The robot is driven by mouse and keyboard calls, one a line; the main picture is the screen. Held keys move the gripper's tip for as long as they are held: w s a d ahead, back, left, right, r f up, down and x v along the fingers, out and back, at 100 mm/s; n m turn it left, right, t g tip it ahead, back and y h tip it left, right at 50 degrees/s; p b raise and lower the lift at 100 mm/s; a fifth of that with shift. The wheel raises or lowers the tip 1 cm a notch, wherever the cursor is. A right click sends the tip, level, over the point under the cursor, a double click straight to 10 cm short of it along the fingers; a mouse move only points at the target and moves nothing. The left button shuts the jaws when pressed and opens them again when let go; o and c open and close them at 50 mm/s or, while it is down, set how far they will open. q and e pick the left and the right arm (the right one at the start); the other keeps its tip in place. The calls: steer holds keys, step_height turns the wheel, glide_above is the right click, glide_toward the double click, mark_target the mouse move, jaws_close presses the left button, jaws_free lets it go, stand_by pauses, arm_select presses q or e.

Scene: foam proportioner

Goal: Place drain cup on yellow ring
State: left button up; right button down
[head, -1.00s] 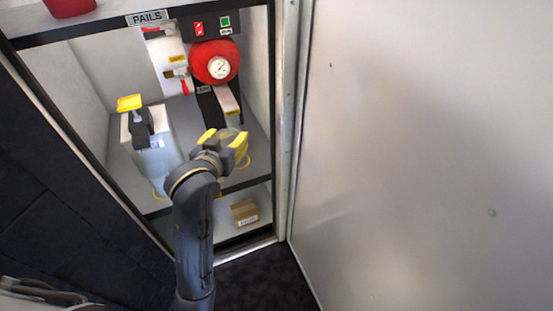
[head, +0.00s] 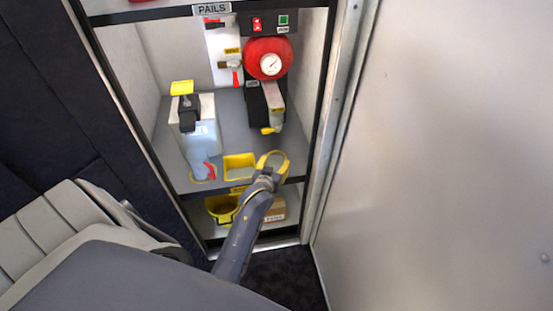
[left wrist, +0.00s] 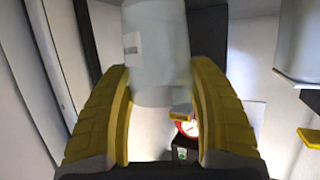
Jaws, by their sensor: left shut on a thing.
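My left gripper (head: 272,160) is at the front of the cabinet's middle shelf, right of the yellow square tray. In the left wrist view its yellow fingers (left wrist: 160,110) are shut on a pale, translucent cylinder, the drain cup (left wrist: 155,50). In the head view the cup is hard to make out between the fingers. I cannot tell whether another ring lies under the gripper. My right gripper is not in view.
The white jug (head: 204,137) stands on the left of the middle shelf (head: 230,120). The yellow tray (head: 239,167) is at the shelf's front. A red gauge unit (head: 268,60) with a yellow-tipped spout (head: 272,129) is behind. A yellow bucket (head: 221,208) is below. A pale door (head: 450,150) bounds the right.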

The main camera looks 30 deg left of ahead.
arm_select(q)
steer(key=f, duration=0.1)
steer(key=s+a+f, duration=0.1)
steer(key=a+f, duration=0.1)
steer(key=f, duration=0.1)
steer(key=shift+s+a, duration=0.2)
steer(key=shift+s, duration=0.05)
steer(key=shift+w+a+f, duration=0.1)
steer(key=shift+a+f, duration=0.05)
steer(key=shift+a, duration=0.05)
steer(key=shift+w+a+r+x, duration=0.15)
steer(key=shift+r+x, duration=0.2)
steer(key=shift+x, duration=2.6)
steer(key=shift+w+a+r+x, duration=0.1)
steer(key=shift+r+x, duration=0.3)
steer(key=shift+x, duration=2.6)
steer(key=shift+w+a+r+x, duration=0.15)
steer(key=shift+r+x, duration=0.2)
steer(key=shift+x, duration=2.6)
steer(key=shift+s, duration=0.1)
steer(key=o, duration=1.2)
steer(key=shift+f, duration=0.1)
